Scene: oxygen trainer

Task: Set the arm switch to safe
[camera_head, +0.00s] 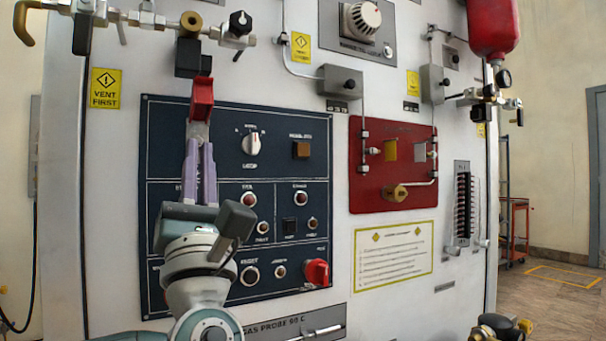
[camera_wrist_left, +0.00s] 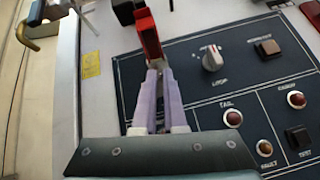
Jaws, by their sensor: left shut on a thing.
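My left gripper (camera_head: 200,142) has its two purple fingers together, pointing up in front of the dark blue panel (camera_head: 222,112). It is shut on a red piece (camera_head: 202,98), which also shows at the fingertips in the left wrist view (camera_wrist_left: 149,38). The red piece reaches up to just below a black block (camera_head: 192,58). Whether the two touch I cannot tell. No readable label marks which control is the arm switch. A white selector knob (camera_head: 252,143) is right of the fingers and apart from them. My right gripper is not in view.
A red rotary knob (camera_head: 317,272) sits low on the blue panel. A red plate (camera_head: 392,163) with yellow and metal blocks is to the right. Brass and black fittings (camera_head: 190,22) jut out above my gripper. My left arm hides part of the blue panel.

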